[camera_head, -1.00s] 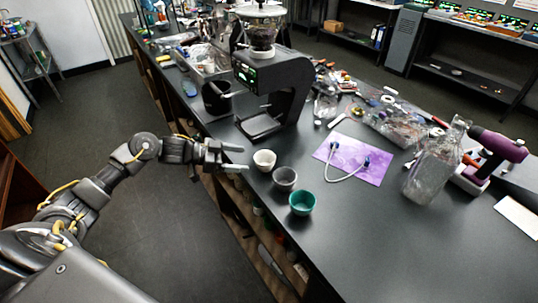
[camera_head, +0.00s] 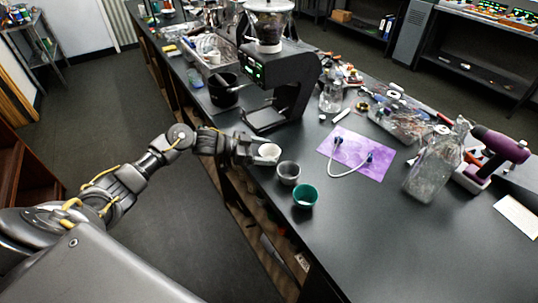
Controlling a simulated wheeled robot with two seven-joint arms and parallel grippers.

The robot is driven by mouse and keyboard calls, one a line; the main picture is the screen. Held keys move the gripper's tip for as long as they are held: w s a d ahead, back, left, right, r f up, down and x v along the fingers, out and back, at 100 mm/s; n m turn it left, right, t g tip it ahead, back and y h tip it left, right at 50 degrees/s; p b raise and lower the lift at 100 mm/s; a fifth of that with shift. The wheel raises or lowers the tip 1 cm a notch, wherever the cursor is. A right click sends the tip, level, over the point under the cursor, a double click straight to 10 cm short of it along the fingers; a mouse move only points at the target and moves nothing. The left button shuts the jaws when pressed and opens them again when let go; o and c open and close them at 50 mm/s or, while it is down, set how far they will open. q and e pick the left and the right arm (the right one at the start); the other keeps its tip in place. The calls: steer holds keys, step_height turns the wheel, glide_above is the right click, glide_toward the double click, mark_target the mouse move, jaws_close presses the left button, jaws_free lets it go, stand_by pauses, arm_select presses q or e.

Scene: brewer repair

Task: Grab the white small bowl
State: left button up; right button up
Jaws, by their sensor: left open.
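The small white bowl (camera_head: 268,152) stands at the left edge of the dark bench, upright. My left gripper (camera_head: 263,154) comes in from the left, and its fingers reach around the bowl, one on the far side and one on the near side. The gripper is open. Whether the fingers touch the bowl I cannot tell. My right gripper does not show.
A grey bowl (camera_head: 288,172) and a teal bowl (camera_head: 305,195) stand in a row just right of the white bowl. The coffee brewer (camera_head: 282,75) rises behind it. A purple mat (camera_head: 362,152) with a white tube lies to the right. The front of the bench is clear.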

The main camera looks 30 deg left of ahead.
mark_target(279, 152)
arm_select(q)
steer(key=x, duration=0.3)
steer(key=shift+w+d+p, duration=0.15)
steer(key=shift+w+p, duration=0.05)
steer(key=shift+p, duration=0.15)
steer(key=c, duration=0.7)
steer(key=shift+c, duration=0.4)
steer(key=shift+r, duration=0.1)
